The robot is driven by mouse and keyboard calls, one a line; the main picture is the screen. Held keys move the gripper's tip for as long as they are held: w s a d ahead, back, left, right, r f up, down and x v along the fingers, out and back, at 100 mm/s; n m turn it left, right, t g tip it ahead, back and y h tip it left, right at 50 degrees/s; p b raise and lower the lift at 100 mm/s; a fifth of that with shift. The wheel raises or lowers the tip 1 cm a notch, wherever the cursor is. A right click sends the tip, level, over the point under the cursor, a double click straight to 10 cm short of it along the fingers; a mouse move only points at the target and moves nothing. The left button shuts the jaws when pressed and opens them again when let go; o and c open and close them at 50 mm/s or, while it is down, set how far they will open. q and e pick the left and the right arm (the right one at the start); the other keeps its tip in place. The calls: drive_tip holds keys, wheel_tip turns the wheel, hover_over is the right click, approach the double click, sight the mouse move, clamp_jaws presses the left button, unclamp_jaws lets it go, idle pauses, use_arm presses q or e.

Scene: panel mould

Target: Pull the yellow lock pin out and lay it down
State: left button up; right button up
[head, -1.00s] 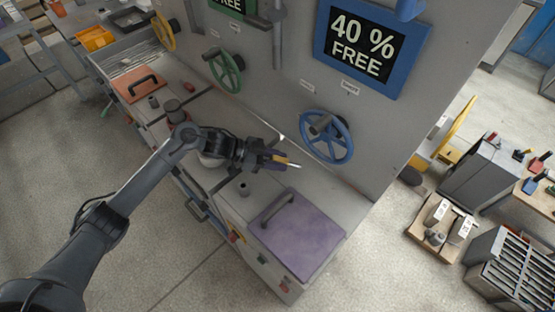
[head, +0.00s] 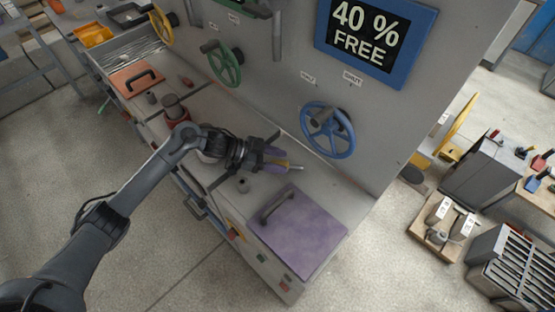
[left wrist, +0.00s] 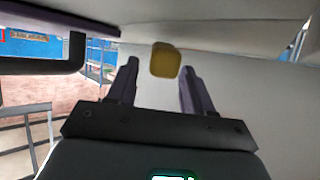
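The yellow lock pin (head: 281,163) has a yellow grip and a bare metal tip pointing right in the head view. It is at the grey bench top, left of the blue handwheel and above the purple lid. I cannot tell whether it rests on the surface. My left gripper (head: 276,160) has its purple fingers spread, one on each side of the yellow grip. My right gripper is not in view.
The purple lid (head: 298,230) with its dark handle lies below the pin. A small dark peg (head: 243,185) stands close under my left gripper. The blue handwheel (head: 328,131) sticks out of the grey panel to the right. Some bench top right of the pin is bare.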

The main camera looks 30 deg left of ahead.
use_arm(q)
drive_tip(key=shift+o, duration=0.5)
